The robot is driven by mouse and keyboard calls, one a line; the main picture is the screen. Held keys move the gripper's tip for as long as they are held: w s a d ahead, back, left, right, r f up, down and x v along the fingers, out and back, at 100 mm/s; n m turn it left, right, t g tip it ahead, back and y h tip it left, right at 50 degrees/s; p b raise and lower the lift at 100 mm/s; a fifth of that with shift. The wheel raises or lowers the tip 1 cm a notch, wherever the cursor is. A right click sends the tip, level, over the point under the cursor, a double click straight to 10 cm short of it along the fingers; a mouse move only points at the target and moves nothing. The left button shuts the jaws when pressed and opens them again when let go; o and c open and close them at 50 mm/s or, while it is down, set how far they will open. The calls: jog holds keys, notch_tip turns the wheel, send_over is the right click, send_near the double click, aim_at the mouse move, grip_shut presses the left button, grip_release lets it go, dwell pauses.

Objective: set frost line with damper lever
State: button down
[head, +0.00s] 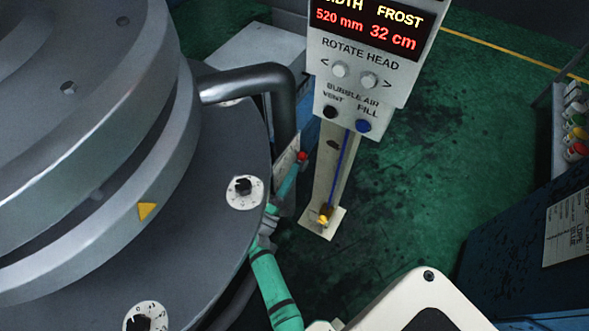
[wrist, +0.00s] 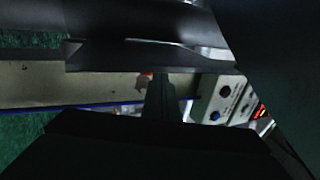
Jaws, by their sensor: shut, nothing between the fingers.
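In the wrist view a small patch of red (wrist: 146,76), probably this knob, shows just beside the dark fingers of my gripper (wrist: 160,88). My gripper is shut and empty; whether it touches the knob I cannot tell. The panel display (head: 366,30) reads FROST 32 cm and 520 mm.
The display panel stands on a post (head: 328,185) right of the lever. Green floor (head: 400,180) is clear between post and blue cabinet (head: 520,245).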

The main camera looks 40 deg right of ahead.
jog(key=s+a, duration=0.4)
jog(key=a, duration=0.6)
jog(key=shift+s+a+f, duration=0.2)
jog(key=shift+a+f, duration=0.05)
jog(key=shift+a, duration=0.15)
jog(key=shift+a, duration=0.1)
